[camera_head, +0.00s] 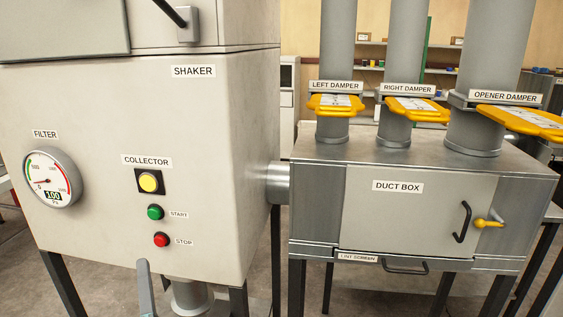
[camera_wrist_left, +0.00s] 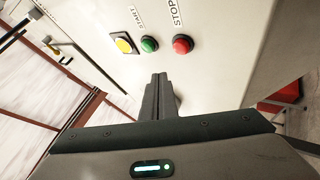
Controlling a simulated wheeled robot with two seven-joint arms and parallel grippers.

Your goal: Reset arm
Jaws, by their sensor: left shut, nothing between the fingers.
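My left gripper (camera_wrist_left: 160,82) shows in the left wrist view with its dark fingers together and nothing between them. It points at the pale front panel of the shaker cabinet, apart from the green start button (camera_wrist_left: 149,44) and the red stop button (camera_wrist_left: 183,44). In the head view a slim grey piece at the bottom edge looks like this gripper's fingers (camera_head: 145,274), below and left of the stop button (camera_head: 161,240). The rest of the left arm is out of that view. My right gripper is not in view.
The shaker cabinet (camera_head: 100,105) fills the left, with a filter gauge (camera_head: 50,178) and a yellow collector button (camera_head: 149,182). The closed duct box (camera_head: 390,215) stands right, under yellow damper handles (camera_head: 335,104). Cabinet legs stand below. Shelves are behind.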

